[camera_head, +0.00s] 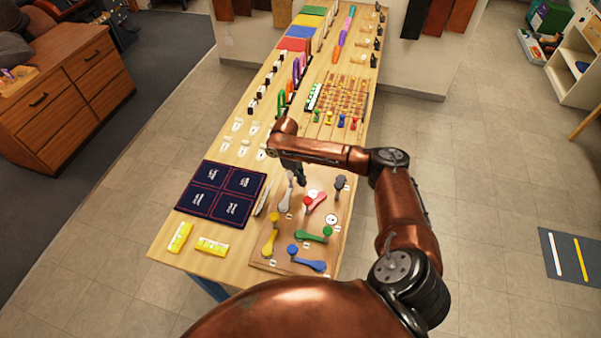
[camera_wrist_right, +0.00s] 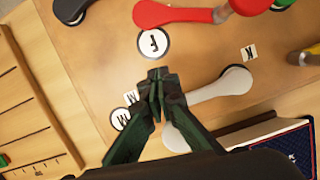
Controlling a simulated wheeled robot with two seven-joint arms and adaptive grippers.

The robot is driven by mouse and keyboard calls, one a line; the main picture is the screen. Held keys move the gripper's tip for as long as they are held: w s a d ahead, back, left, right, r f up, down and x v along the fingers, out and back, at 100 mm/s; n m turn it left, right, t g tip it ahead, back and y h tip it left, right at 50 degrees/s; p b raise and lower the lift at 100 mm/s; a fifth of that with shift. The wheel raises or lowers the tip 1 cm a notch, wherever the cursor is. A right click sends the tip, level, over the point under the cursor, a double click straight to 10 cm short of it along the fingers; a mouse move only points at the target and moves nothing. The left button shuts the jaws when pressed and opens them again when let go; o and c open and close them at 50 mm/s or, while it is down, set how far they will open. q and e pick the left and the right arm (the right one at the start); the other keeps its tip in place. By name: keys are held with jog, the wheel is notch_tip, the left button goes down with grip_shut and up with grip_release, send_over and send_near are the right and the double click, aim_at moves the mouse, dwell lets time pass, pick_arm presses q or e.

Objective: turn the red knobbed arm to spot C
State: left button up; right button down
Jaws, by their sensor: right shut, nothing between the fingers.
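The red knobbed arm (camera_head: 317,201) lies on the wooden board (camera_head: 263,247), with its red knob at the end toward the board's middle. In the right wrist view the red arm (camera_wrist_right: 185,14) runs along the top edge, its knob cut off by the frame. My right gripper (camera_head: 299,179) is over the far part of the board. In the wrist view its fingertips (camera_wrist_right: 157,85) are together and empty, apart from the red arm, between a round F label (camera_wrist_right: 153,42) and a white arm (camera_wrist_right: 225,86). I cannot read a C label. My left gripper is not in view.
Other knobbed arms crowd the board: yellow (camera_head: 270,236), green (camera_head: 314,236), blue (camera_head: 306,260) and grey ones. A dark four-panel mat (camera_head: 221,190) lies left of the board. Toys and trays fill the table's far part.

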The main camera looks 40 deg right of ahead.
jog(key=shift+w+x, duration=0.25)
jog(key=shift+x, duration=0.85)
jog(key=s, duration=0.1)
jog(key=s+d+p, duration=0.1)
jog(key=s+d, duration=0.1)
jog(key=s, duration=0.1)
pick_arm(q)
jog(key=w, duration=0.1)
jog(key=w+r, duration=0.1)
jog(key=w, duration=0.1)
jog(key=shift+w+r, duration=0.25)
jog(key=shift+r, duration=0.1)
pick_arm(e)
jog(key=shift+w+d+f, duration=0.1)
jog(key=shift+f, duration=0.05)
